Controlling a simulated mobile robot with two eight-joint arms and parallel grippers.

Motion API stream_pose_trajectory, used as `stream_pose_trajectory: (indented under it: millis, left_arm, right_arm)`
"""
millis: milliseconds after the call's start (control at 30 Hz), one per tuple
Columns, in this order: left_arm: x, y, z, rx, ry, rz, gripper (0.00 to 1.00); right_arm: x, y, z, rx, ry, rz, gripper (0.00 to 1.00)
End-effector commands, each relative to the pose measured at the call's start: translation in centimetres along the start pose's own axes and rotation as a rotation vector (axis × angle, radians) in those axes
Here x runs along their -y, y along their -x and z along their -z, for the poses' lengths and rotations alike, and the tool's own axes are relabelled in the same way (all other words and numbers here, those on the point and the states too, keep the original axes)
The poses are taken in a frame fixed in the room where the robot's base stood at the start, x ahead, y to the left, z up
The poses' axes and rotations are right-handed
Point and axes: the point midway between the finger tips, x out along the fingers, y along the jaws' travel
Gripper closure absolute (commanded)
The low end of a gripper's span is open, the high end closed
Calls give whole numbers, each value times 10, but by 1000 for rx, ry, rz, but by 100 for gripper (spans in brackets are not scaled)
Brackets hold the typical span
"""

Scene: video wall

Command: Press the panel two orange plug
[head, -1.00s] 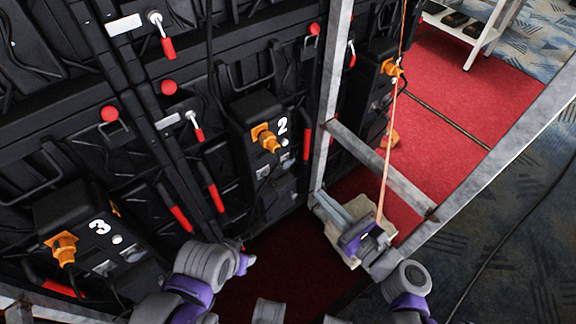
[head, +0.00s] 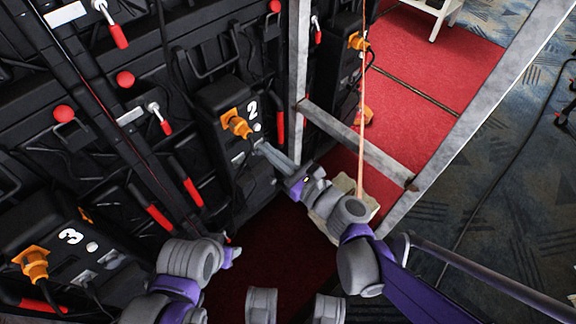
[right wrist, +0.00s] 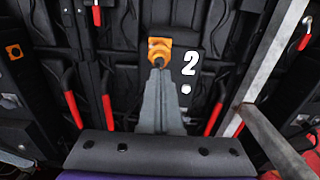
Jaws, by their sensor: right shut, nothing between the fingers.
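The panel two orange plug (head: 237,122) sits in a black box beside the white number 2. It also shows in the right wrist view (right wrist: 160,50). My right gripper (head: 262,148) is shut and empty, with its tips just below and to the right of the plug in the head view. In the right wrist view the shut fingers (right wrist: 158,72) point at the plug and overlap its lower edge. I cannot tell whether they touch it. Grey and purple links of my left arm show at the lower left, but its gripper does not show.
Panel three, with its own orange plug (head: 34,262), is at the lower left. A third orange plug (head: 357,41) is farther right. A metal frame post (head: 299,60) and crossbar (head: 355,143) stand right of panel two. Red-handled levers (head: 160,218) hang nearby.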

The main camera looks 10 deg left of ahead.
Motion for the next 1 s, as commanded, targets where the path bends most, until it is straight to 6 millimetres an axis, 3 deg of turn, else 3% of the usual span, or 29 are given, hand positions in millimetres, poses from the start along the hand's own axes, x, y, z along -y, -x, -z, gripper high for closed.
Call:
stream_pose_trajectory:
  millis: [100,233,700,1000]
  left_arm:
    - [0,-6,-1,1,0,0,50]
    - [0,-8,-2,2,0,0,50]
    - [0,-8,-2,2,0,0,50]
    - [0,-5,-1,1,0,0,50]
  right_arm:
    - [-1,-20,1,0,-2,-2,100]
    - [0,-33,0,1,-1,-1,100]
    - [0,-40,0,0,0,0,100]
    - [0,-60,-1,0,-1,0,100]
